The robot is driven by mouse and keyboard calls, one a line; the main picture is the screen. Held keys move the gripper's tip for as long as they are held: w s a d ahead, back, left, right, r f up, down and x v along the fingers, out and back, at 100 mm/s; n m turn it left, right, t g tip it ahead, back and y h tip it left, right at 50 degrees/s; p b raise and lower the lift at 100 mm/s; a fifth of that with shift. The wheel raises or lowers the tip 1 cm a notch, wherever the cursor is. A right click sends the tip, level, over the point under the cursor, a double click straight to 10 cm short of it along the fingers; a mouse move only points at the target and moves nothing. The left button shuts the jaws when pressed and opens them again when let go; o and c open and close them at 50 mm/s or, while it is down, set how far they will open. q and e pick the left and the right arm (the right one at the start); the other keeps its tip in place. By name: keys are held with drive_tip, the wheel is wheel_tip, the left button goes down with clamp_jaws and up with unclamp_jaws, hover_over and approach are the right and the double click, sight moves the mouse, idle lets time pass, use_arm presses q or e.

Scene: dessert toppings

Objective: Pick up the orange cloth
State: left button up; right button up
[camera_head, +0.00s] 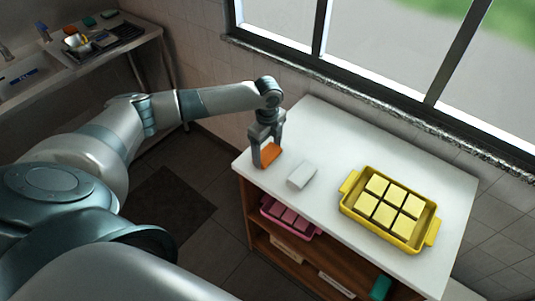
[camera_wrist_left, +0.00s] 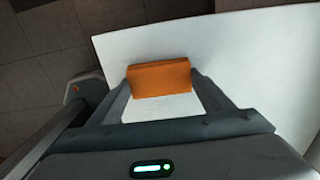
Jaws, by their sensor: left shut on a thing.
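The orange cloth (camera_head: 268,155) is a small folded block at the left end of the white counter top (camera_head: 327,145). My left gripper (camera_head: 264,157) is over that end of the counter and shut on the cloth. In the left wrist view the cloth (camera_wrist_left: 160,78) sits between the two fingertips (camera_wrist_left: 160,82), with white counter behind it. I cannot tell whether the cloth still touches the counter. My right gripper is not in view.
A white block-like item (camera_head: 301,176) lies just right of the cloth. A yellow tray (camera_head: 425,221) with several pale yellow squares stands further right. A pink tray (camera_head: 268,204) is on the shelf below. A window (camera_head: 350,50) borders the counter's back.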

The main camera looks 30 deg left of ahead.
sight(268, 152)
use_arm(q)
drive_tip(key=shift+r, duration=0.1)
drive_tip(key=shift+r+b, duration=0.45)
drive_tip(key=shift+r, duration=0.05)
wheel_tip(268, 152, up, 2)
drive_tip(key=shift+w+r+b, duration=0.1)
drive_tip(key=shift+r+b, duration=0.05)
drive_tip(key=shift+b, duration=0.5)
drive_tip(key=s+d+r+b, duration=0.2)
drive_tip(key=d+r, duration=0.5)
drive_tip(key=d, duration=0.4)
drive_tip(key=shift+s+d+r+b, duration=0.2)
drive_tip(key=shift+s+r+b, duration=0.1)
drive_tip(key=shift+b, duration=0.4)
drive_tip(key=o, duration=0.4)
drive_tip(key=c, duration=0.3)
